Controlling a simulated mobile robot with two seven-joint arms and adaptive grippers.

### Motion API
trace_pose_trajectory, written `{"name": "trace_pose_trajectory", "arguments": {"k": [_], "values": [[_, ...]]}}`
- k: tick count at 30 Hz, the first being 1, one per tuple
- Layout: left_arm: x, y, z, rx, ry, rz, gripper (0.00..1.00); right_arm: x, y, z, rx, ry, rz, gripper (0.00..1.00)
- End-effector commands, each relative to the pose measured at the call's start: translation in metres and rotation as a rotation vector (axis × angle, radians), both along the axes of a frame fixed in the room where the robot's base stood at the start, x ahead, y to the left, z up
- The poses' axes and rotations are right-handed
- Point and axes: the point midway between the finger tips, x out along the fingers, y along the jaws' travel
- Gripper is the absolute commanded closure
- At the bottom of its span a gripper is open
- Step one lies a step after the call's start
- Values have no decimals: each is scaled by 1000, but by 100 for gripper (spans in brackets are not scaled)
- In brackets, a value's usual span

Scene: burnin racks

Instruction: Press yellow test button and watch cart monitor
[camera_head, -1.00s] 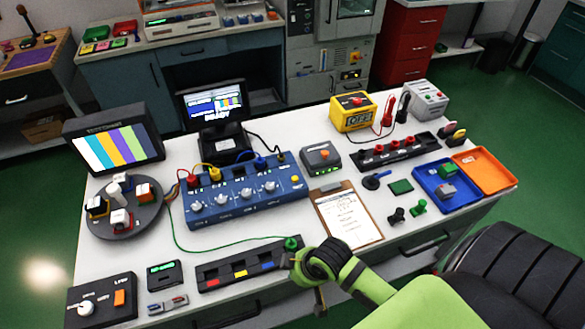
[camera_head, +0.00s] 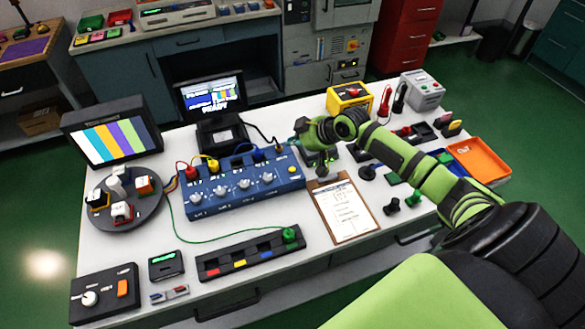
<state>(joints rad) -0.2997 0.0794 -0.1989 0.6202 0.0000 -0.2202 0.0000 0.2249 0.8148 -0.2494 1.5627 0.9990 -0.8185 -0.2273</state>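The yellow button (camera_head: 293,170) is on the right end of the blue panel box (camera_head: 250,205), which carries several white knobs. A small black monitor (camera_head: 209,96) behind the box shows white text reading like "READY" and a colour-bar patch. A larger monitor (camera_head: 112,141) at the left shows full colour bars. I cannot tell which one is the cart monitor. My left gripper is out of view.
A clipboard (camera_head: 345,212) lies right of the blue box. A yellow meter (camera_head: 350,99), a grey box (camera_head: 423,91) and an orange tray (camera_head: 480,160) stand at the right. A black strip (camera_head: 250,255) with a green plug and wire lies in front.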

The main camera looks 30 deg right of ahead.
Motion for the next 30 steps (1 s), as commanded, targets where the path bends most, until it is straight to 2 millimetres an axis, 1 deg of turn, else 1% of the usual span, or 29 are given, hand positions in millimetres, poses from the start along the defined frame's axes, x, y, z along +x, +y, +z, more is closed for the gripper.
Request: {"name": "trace_pose_trajectory", "arguments": {"k": [8, 14, 20, 27, 30], "values": [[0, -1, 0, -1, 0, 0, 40, 0, 0, -1, 1, 1, 0, 100], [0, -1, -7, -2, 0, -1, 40, 0, 1, -8, 1, 1, 0, 100], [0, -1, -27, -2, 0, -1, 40, -1, 1, -29, 1, 2, 0, 100], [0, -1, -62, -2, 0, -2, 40, -1, 1, -65, 1, 2, 0, 100], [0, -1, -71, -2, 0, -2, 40, -1, 1, -76, 1, 3, -1, 100]]}}
